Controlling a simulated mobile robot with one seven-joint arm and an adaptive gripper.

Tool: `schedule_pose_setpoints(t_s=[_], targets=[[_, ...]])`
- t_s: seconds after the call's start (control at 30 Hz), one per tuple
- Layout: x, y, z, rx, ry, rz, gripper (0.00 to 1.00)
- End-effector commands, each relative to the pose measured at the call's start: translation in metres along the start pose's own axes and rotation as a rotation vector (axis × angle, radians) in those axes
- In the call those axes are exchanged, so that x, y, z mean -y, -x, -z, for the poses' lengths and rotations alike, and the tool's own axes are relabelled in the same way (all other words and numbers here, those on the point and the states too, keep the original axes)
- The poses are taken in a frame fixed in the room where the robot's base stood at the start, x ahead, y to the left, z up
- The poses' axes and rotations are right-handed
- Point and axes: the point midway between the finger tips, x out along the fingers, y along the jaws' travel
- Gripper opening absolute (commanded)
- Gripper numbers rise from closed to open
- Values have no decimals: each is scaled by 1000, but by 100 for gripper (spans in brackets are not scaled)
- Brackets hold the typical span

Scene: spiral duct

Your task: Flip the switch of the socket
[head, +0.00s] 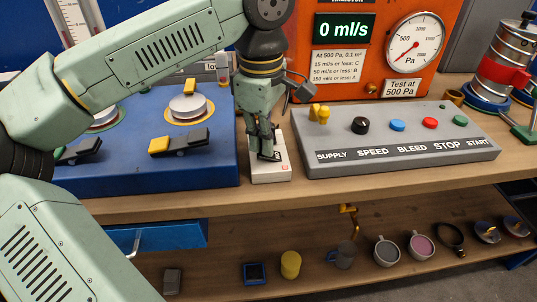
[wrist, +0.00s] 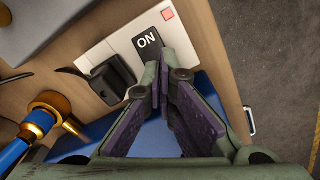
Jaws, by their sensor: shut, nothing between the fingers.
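The white socket (head: 270,174) lies on the bench between the blue box and the grey control panel. In the wrist view the socket plate (wrist: 96,57) carries a dark rocker switch (wrist: 148,42) marked ON, a small red square at one end and a black plug (wrist: 108,80) beside the switch. My gripper (head: 270,157) points down over the socket, hiding part of it. In the wrist view its fingertips (wrist: 166,66) are together, empty, close to the switch's edge. I cannot tell whether they touch it.
The blue box (head: 205,177) with levers and weights stands to the left. The grey panel (head: 400,142) with coloured buttons stands to the right, below an orange unit (head: 345,80) reading 0 ml/s. A lower shelf (head: 205,272) holds several small items.

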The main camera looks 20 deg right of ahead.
Motion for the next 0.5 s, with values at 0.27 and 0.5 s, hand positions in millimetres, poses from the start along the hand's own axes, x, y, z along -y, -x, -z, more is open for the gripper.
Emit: schedule_pose_setpoints(t_s=[0.27,0.5], targets=[[0,-3,0,0,0,0,0],[0,11,0,0,0,0,0]])
